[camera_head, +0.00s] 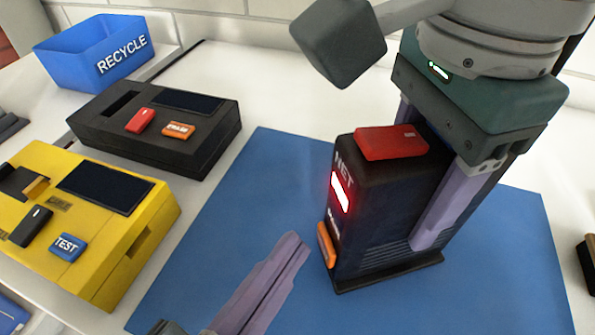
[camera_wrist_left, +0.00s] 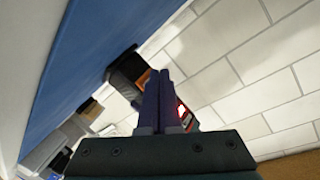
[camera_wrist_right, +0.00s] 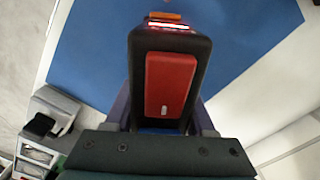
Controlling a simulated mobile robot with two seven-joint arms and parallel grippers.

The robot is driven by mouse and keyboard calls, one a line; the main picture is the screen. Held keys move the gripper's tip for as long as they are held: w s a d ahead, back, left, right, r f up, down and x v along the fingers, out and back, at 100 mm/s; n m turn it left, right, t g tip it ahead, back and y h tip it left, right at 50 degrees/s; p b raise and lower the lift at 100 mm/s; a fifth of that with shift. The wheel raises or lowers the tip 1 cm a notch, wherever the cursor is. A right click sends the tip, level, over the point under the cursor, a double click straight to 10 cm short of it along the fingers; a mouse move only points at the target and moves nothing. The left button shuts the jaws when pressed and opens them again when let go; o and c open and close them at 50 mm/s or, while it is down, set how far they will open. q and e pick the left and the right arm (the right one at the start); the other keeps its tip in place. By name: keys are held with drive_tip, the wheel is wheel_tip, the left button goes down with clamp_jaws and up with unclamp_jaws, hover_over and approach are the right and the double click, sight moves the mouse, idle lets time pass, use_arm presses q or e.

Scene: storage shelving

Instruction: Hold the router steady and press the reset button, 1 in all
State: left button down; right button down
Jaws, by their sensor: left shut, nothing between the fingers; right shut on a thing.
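The router (camera_head: 380,210) is a black upright box marked NET, standing on the blue mat (camera_head: 230,225). It has a red button (camera_head: 391,142) on top, a lit red panel (camera_head: 340,192) and an orange button (camera_head: 327,244) low on its front. My right gripper (camera_head: 425,185) is shut around the router's sides from above; it also shows in the right wrist view with the red top button (camera_wrist_right: 170,85) between its fingers' lines. My left gripper (camera_head: 297,243) is shut and empty, its tips left of the orange button with a small gap. In the left wrist view the fingertips (camera_wrist_left: 163,75) partly hide the router.
A black device (camera_head: 155,125) with red and orange buttons and a yellow device (camera_head: 90,215) with a blue TEST button stand left of the mat. A blue RECYCLE bin (camera_head: 75,62) is at the back left. The mat's left part is clear.

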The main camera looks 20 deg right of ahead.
use_arm(q)
drive_tip(key=shift+d, duration=0.25)
drive_tip(key=shift+d, duration=0.45)
idle(0.7)
drive_tip(key=shift+a, duration=0.85)
drive_tip(key=shift+w+a, duration=0.2)
drive_tip(key=shift+a, duration=2.3)
use_arm(e)
drive_tip(key=shift+c, duration=0.8)
unclamp_jaws()
